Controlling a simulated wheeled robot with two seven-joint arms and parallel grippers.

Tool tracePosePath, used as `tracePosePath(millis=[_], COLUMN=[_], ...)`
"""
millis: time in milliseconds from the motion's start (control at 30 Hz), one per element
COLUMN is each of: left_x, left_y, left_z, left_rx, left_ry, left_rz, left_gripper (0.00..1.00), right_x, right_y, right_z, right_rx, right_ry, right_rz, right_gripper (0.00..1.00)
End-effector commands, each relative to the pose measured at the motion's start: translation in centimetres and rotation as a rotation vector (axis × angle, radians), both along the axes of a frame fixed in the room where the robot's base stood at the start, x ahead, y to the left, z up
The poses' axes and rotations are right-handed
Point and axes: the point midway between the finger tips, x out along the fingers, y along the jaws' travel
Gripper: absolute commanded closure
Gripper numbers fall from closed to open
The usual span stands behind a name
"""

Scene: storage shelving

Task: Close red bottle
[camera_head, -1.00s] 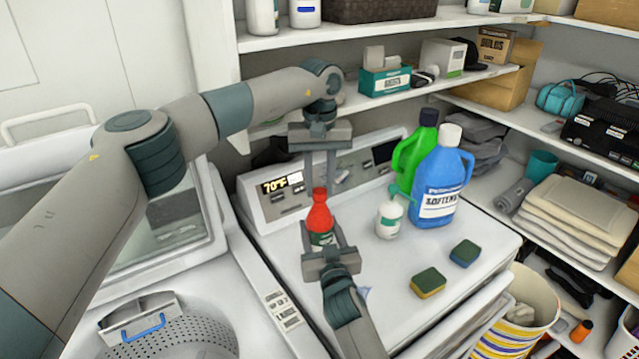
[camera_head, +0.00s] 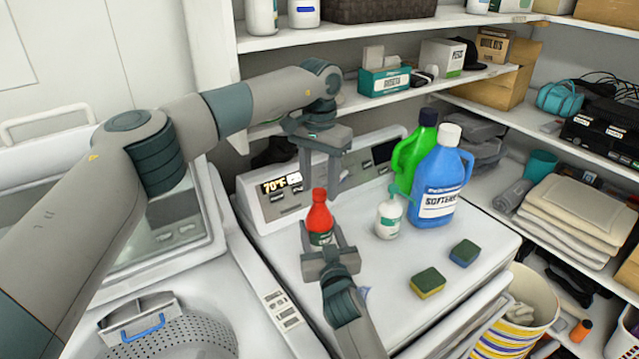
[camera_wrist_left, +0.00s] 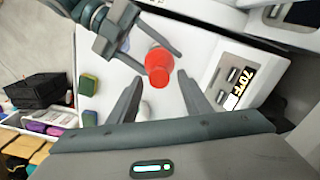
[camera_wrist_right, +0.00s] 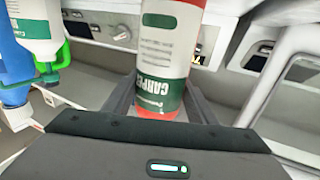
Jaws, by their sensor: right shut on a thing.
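The red bottle (camera_head: 319,217), with a white and green label, stands upright above the white machine top. Its round red top (camera_wrist_left: 158,66) shows in the left wrist view; I cannot tell how tightly a cap sits there. My right gripper (camera_head: 326,239) is shut around the bottle's lower body, and the label (camera_wrist_right: 160,90) fills the space between its fingers in the right wrist view. My left gripper (camera_head: 319,180) is open and empty above the bottle, fingers pointing down. In the left wrist view the red top lies between and beyond its spread fingertips (camera_wrist_left: 160,82).
A white bottle (camera_head: 389,219), a blue softener jug (camera_head: 438,190) and a green jug (camera_head: 404,165) stand to the right. Two sponges (camera_head: 428,282) (camera_head: 464,253) lie in front. The control panel (camera_head: 280,193) is close behind, with a shelf (camera_head: 385,97) above.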

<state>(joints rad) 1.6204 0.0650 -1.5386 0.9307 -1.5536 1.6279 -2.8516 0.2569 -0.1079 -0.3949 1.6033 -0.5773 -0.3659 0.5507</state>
Motion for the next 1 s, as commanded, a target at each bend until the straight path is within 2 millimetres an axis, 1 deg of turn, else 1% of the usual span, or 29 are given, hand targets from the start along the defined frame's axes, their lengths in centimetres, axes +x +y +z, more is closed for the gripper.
tracePosePath(millis=[33, 267, 367, 600, 700, 1000], left_x=[0.0, 0.0, 0.0, 0.0, -0.1, -0.1], left_y=[0.0, 0.0, 0.0, -0.1, -0.1, -0.1], left_z=[-0.1, 0.1, 0.8, 3.4, 4.2, 4.4], left_rx=[0.001, 0.0, 0.0, 0.0, 0.001, 0.0], left_ry=[0.001, 0.001, 0.0, 0.0, 0.001, 0.002], left_rz=[0.0, 0.0, 0.0, 0.0, -0.001, 0.0], left_gripper=[0.56, 0.56, 0.56, 0.56, 0.56, 0.56], right_x=[-0.1, -0.1, -0.1, 0.0, 0.0, 0.0], right_y=[0.0, 0.0, 0.0, 0.0, 0.0, 0.0], right_z=[-0.3, -0.3, -0.3, -0.3, -0.3, -0.3], right_rx=[0.0, 0.0, 0.0, 0.0, 0.0, 0.0], right_ry=[0.005, 0.005, 0.005, 0.005, 0.005, 0.005], right_rz=[0.0, 0.0, 0.0, 0.0, 0.0, 0.0], right_gripper=[1.0, 1.0, 1.0, 1.0, 1.0, 1.0])
